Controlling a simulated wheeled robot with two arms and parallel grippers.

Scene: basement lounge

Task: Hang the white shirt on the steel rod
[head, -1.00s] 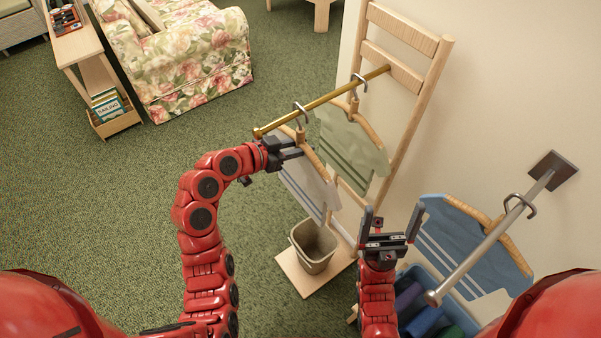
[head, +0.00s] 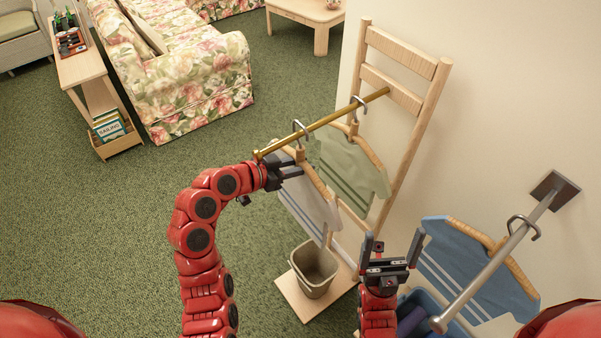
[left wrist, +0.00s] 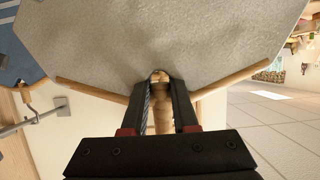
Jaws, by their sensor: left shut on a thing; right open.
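The white shirt (head: 312,207) hangs on a wooden hanger whose hook (head: 300,128) is over the brass rod (head: 330,118). My left gripper (head: 296,172) is shut on the hanger's neck, just below the hook; in the left wrist view its fingers (left wrist: 160,85) close around the wooden neck, with the pale shirt cloth (left wrist: 190,35) beyond. The steel rod (head: 485,270) sticks out from the wall at the right and bears a blue shirt (head: 465,262) on a hanger. My right gripper (head: 388,250) is open and empty, left of the blue shirt.
A green shirt (head: 350,165) hangs farther along the brass rod, near the wooden ladder frame (head: 400,92). A bin (head: 314,268) stands on a wooden base below. A blue crate (head: 421,303) sits under the steel rod.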

